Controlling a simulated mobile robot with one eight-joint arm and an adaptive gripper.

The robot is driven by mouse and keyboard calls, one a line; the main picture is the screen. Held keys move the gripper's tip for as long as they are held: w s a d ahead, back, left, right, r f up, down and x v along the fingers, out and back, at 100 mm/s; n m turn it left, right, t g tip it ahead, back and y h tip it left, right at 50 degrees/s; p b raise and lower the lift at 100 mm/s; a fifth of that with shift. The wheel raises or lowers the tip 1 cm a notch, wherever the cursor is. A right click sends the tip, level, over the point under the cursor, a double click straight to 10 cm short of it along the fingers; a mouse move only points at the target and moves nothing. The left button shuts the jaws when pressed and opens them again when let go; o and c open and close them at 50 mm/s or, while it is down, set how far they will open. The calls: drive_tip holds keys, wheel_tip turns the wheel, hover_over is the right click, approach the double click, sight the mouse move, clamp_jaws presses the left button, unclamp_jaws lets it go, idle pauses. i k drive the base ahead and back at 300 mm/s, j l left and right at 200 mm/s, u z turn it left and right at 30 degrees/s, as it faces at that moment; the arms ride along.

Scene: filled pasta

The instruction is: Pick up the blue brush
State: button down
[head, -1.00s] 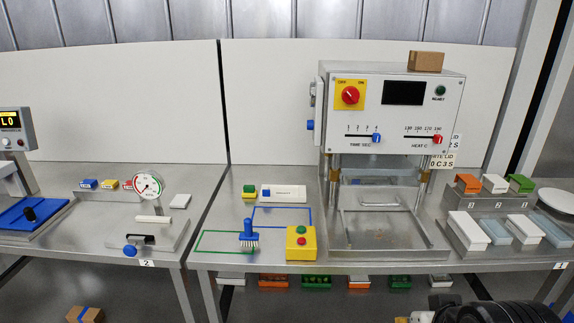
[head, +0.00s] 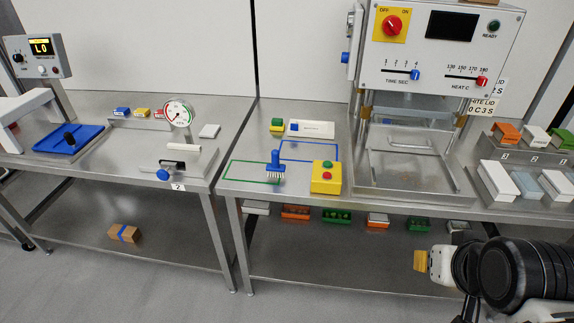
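The blue brush (head: 275,163) stands upright on the steel worktop in the head view, its pale bristles down. It is at the right end of the green outlined rectangle, left of a yellow button box. My gripper (head: 421,260) shows at the lower right, in front of the bench and well below and to the right of the brush. Its tip looks tan, and I cannot tell whether its fingers are apart. Nothing touches the brush.
A yellow box (head: 326,177) with red and green buttons stands right of the brush. A heat press (head: 438,50) rises behind it. A white block (head: 311,129) lies at the back.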

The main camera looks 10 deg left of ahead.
sight(275, 166)
drive_tip(key=i+j, duration=0.25)
drive_tip(key=j, duration=0.2)
drive_tip(key=i+j, duration=0.25)
drive_tip(key=j, duration=0.2)
drive_tip(key=i+j, duration=0.25)
drive_tip(key=j, duration=0.2)
drive_tip(key=i+j, duration=0.2)
drive_tip(key=j, duration=0.25)
drive_tip(key=u, duration=0.05)
